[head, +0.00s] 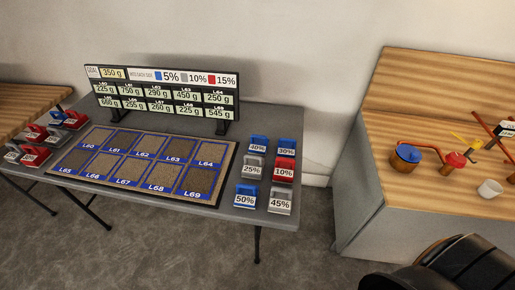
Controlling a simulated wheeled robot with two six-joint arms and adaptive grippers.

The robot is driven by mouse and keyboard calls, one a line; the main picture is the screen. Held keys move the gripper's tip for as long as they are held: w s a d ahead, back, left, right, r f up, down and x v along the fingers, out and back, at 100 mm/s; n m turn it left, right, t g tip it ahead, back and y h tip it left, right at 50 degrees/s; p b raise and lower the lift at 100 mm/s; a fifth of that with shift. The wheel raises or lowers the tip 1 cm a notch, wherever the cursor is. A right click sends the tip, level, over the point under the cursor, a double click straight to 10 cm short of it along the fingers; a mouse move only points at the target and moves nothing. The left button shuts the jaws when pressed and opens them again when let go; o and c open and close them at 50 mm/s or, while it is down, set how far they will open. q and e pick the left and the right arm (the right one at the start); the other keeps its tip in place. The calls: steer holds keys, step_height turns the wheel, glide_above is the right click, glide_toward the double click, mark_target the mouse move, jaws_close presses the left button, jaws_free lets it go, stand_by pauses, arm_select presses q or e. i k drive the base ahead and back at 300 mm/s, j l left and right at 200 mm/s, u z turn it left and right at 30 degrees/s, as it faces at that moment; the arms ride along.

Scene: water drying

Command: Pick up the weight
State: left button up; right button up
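No object is plainly marked as the weight. Handled blocks with percent labels stand in two columns at the right end of the grey table: blue 40% (259,143), blue 30% (287,145), grey 25% (252,167), red 10% (284,169), blue 50% (245,196) and grey 45% (280,201). More red, grey and blue blocks (35,155) cluster at the table's left end; their labels are too small to read. Neither gripper's fingers show. A dark rounded part at the bottom right may be my arm.
The grey table (262,222) bears a mat (228,160) of cells L60 to L69 and a sign (165,92) reading goal 350 g.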

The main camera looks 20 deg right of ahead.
mark_target(246, 196)
steer(key=i+j+u, duration=0.15)
steer(key=i+j, duration=0.25)
steer(key=j, duration=0.35)
steer(key=i+j+u, duration=0.2)
steer(key=i+j, duration=0.25)
steer(key=j, duration=0.2)
steer(key=i+j+u, duration=0.15)
steer(key=i+j, duration=0.35)
steer(key=j, duration=0.15)
steer(key=z, duration=2.85)
